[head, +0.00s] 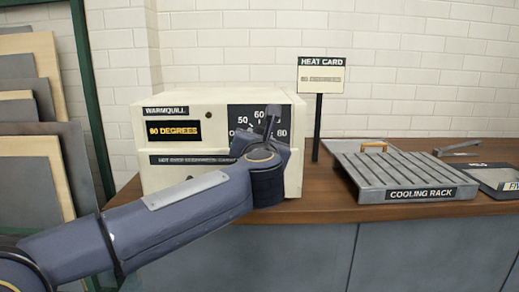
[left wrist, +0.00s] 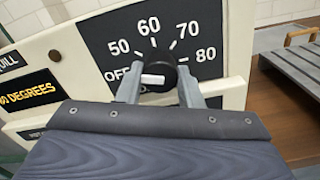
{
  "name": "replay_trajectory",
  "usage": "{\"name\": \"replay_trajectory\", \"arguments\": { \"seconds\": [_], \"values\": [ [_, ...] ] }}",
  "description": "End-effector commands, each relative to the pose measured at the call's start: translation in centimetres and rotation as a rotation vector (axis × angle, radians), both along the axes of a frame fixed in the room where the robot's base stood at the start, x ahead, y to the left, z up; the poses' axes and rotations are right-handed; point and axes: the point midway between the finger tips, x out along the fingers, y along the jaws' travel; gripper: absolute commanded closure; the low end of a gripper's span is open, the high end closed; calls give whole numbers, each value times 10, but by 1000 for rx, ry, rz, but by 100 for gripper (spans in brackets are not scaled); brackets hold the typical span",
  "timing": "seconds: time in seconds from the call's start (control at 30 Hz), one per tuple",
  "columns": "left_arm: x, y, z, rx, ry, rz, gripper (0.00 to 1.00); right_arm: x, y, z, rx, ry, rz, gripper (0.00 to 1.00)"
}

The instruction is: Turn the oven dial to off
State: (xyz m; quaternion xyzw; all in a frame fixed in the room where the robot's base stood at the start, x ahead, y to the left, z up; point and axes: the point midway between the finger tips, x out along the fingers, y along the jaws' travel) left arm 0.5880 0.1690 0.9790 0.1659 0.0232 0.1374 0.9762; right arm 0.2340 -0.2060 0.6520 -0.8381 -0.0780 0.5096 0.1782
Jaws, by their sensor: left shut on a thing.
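The cream oven (head: 215,110), labelled WARMQUILL, stands on the counter, with a black dial panel (left wrist: 105,35) marked OFF, 50, 60, 70 and 80. The dial (left wrist: 162,68) is a black knob with a white pointer bar (left wrist: 152,79), which lies roughly level and to the left, toward OFF. My left gripper (left wrist: 159,90) is shut on the dial, one finger on each side. In the head view my left gripper (head: 268,125) and wrist hide the dial and the lower panel. My right gripper is in neither view.
A lit display (head: 173,128) shows yellow text ending in DEGREES. A heat card (head: 321,75) on a post stands right of the oven. A cooling rack (head: 405,175) lies farther right on the wooden counter (head: 325,205). Boards (head: 30,150) lean at the left.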

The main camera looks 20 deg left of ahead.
Motion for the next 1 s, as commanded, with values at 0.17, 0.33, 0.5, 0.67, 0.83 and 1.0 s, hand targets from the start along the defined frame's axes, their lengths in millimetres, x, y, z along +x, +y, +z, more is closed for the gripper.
{"name": "replay_trajectory", "arguments": {
  "seconds": [0.17, 0.33, 0.5, 0.67, 0.83, 1.0],
  "values": [
    [0, 0, -4, -134, -37, 1, 90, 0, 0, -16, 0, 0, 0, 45],
    [0, 0, -3, -232, -65, 1, 90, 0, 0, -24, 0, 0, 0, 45],
    [0, 0, -2, -297, -83, 1, 90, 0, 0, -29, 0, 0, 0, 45],
    [0, 0, -2, -327, -92, 1, 90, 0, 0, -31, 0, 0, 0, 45],
    [1, 0, -1, -339, -94, 1, 90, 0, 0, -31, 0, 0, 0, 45],
    [0, 0, -1, -340, -95, 1, 90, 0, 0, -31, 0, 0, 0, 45]
  ]
}}
